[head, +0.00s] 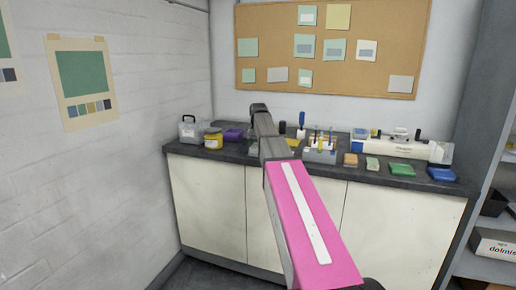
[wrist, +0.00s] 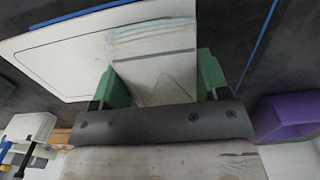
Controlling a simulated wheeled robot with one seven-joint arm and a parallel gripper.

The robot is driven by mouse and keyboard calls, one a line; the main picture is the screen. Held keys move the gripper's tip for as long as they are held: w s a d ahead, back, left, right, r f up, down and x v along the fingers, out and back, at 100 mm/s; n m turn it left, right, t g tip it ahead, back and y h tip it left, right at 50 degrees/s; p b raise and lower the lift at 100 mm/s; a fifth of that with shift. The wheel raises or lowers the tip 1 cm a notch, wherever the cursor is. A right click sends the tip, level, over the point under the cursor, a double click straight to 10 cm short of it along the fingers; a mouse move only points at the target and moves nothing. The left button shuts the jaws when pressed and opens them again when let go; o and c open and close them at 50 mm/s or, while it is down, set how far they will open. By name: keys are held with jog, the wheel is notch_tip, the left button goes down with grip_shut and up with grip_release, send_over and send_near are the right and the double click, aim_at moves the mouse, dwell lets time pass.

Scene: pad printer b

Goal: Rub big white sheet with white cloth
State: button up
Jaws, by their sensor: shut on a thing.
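In the wrist view my gripper (wrist: 163,78) has its two green fingers on either side of a pale white cloth (wrist: 155,42) with faint blue stripes, and is shut on it. The cloth reaches forward from between the fingers over the big white sheet (wrist: 65,55), seemingly against it. The sheet lies flat on the dark surface, has a thin dark outline, and shows mostly left of the gripper. Its part under the cloth is hidden. In the head view my arm hides the gripper; I cannot make out cloth or sheet there.
Blue tape lines (wrist: 258,45) mark the dark counter. A purple object (wrist: 283,115) is close right of the gripper. In the head view the counter (head: 400,177) holds a yellow jar (head: 213,139), a grey holder with bottles (head: 320,152), and colored pads (head: 401,170) to the right.

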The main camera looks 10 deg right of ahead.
jog(key=shift+s+d+f, duration=0.1)
jog(key=shift+s+d, duration=0.55)
jog(key=shift+d, duration=0.3)
jog(key=shift+s+d, duration=0.65)
jog(key=shift+d, duration=0.25)
jog(key=shift+w+r, duration=0.1)
jog(key=shift+r, duration=2.45)
